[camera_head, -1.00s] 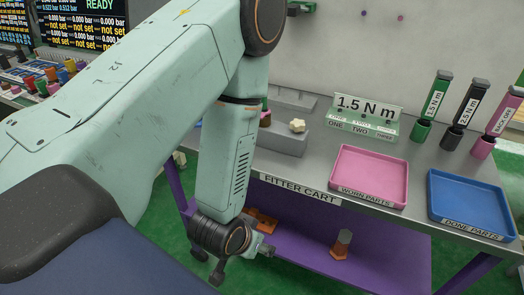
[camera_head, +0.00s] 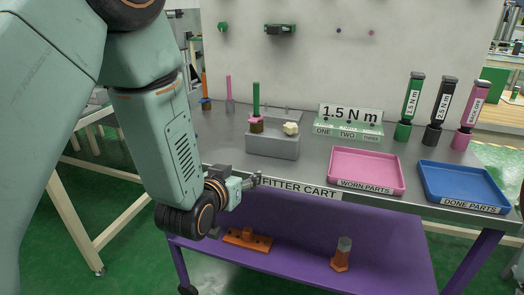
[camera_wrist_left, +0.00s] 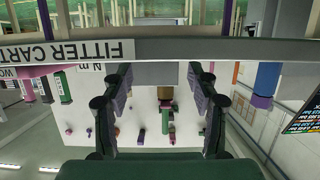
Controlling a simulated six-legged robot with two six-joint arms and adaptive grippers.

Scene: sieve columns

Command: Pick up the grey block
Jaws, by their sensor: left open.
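The grey block (camera_head: 273,146) sits on the grey cart top (camera_head: 318,160) near its front edge. A green rod (camera_head: 256,98) with a pink collar stands upright at the block's left end, and a cream knob (camera_head: 291,128) is at its right. My left gripper (camera_head: 255,180) is just in front of the cart's front edge, lower than the block and apart from it. In the upside-down left wrist view, the open fingers (camera_wrist_left: 158,82) are spread, with the block (camera_wrist_left: 158,70) showing between them beyond the cart edge. My right gripper is out of view.
A pink tray (camera_head: 366,171) and a blue tray (camera_head: 462,187) lie right of the block. A 1.5 N m sign (camera_head: 350,120) stands behind. Several upright tools are at the back right. An orange-based part (camera_head: 342,255) is on the purple lower shelf (camera_head: 290,250).

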